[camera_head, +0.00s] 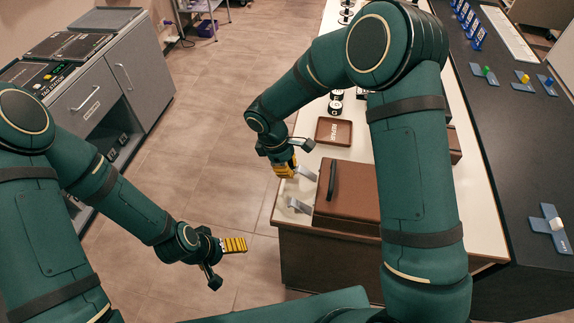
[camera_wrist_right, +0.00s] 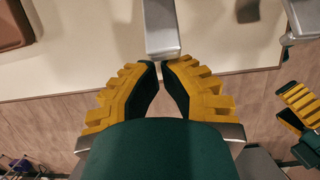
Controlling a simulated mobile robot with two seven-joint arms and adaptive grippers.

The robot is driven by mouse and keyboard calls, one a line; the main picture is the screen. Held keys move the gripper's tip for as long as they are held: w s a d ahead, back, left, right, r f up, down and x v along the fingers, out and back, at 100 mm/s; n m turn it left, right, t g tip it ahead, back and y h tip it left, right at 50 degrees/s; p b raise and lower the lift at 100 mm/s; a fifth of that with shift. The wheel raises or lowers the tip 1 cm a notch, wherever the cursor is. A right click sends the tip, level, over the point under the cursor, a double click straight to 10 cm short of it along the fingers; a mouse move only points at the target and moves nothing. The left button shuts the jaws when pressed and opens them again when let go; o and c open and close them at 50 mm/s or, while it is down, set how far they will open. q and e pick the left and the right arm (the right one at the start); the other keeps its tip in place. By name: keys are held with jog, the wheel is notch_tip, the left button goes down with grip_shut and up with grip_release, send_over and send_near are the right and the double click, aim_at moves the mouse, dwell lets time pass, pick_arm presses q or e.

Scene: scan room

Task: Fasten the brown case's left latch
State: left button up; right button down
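The brown case (camera_head: 348,196) lies closed-looking on the counter in the head view, with a dark handle (camera_head: 332,180) on its top. Two grey latches stick out from its left-hand side: a far latch (camera_head: 306,174) and a near latch (camera_head: 299,205). My right gripper (camera_head: 285,169) is beside the far latch. In the right wrist view its yellow fingers (camera_wrist_right: 160,66) are almost together with nothing between them, and the far latch (camera_wrist_right: 161,30) is just beyond the tips. The near latch (camera_wrist_right: 301,18) shows at right. My left gripper (camera_head: 236,245) hangs over the floor; its finger gap is unclear.
A brown tray (camera_head: 334,131) lies on the white counter (camera_head: 313,105) behind the case, with small black-and-white items farther back. A dark table (camera_head: 500,130) with blue holders stands at the right. A grey station (camera_head: 100,80) stands at the left. Floor between is clear.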

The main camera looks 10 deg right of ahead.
aim_at(298, 166)
jog(key=shift+d+r+y, duration=0.15)
jog(key=shift+r+y, duration=0.35)
jog(key=shift+y, duration=0.1)
jog(key=shift+s+d+r+t+y+p, duration=0.15)
jog(key=shift+d+r+t+y+p, duration=0.2)
jog(key=shift+r+t+y, duration=0.45)
jog(key=shift+s+d+r+t+y+p, duration=0.1)
jog(key=shift+d+r+t+y+p, duration=0.1)
jog(key=shift+r+y+p, duration=0.3)
jog(key=shift+s+d+r+t+y+p, duration=0.1)
jog(key=shift+d+y+p, duration=0.1)
jog(key=shift+y, duration=0.5)
jog(key=shift+s+d+r+t+y+p, duration=0.2)
jog(key=shift+d+r+t+y+p, duration=0.15)
jog(key=shift+y+p, duration=0.3)
jog(key=shift+s+d+r+p, duration=0.15)
jog(key=shift+d+r+p, duration=0.2)
jog(key=shift+r+p, duration=0.6)
jog(key=shift+r, duration=0.25)
